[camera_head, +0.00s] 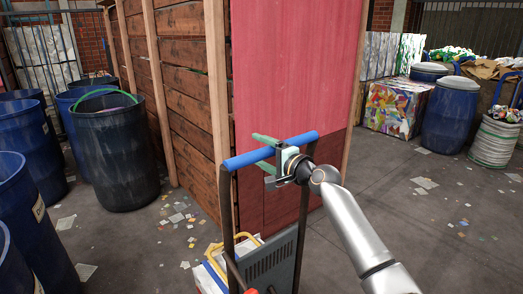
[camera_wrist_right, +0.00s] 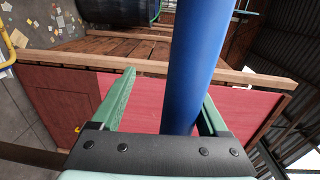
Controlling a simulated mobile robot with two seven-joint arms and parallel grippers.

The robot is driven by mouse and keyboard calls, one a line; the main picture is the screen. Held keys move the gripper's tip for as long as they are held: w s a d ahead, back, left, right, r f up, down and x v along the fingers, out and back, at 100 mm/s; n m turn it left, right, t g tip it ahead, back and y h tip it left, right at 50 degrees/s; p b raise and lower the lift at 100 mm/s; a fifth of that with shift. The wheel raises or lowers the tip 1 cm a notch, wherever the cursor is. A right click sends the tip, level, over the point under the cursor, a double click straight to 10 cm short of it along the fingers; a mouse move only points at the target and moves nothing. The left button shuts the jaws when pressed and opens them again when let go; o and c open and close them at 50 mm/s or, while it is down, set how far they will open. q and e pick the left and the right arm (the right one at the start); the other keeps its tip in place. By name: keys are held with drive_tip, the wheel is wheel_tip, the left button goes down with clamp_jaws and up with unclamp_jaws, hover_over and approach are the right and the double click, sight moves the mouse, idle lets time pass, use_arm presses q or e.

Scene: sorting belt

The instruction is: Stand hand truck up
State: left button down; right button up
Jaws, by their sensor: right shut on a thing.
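The hand truck (camera_head: 228,205) has a dark frame and a blue crossbar handle (camera_head: 242,160), in the lower middle of the head view, in front of the wooden bay. Its uprights run down out of the picture; its base is hidden, so I cannot tell its exact tilt. My right gripper (camera_head: 265,154) has its green fingers on either side of the blue handle and is shut on it. In the right wrist view the blue handle (camera_wrist_right: 197,60) runs between the fingers, nearer the right one. My left gripper is not in view.
A grey vented box (camera_head: 268,264) is low between the uprights. A wooden bay with a red panel (camera_head: 290,70) stands directly behind. Dark blue barrels (camera_head: 112,150) stand left; a blue barrel (camera_head: 450,115) and a colourful bale (camera_head: 397,108) stand right. Litter-strewn floor (camera_head: 410,215) is open at right.

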drive_tip(key=shift+d+f, duration=0.15)
drive_tip(key=shift+f, duration=0.1)
drive_tip(key=v, duration=1.2)
drive_tip(key=shift+s+r, duration=0.25)
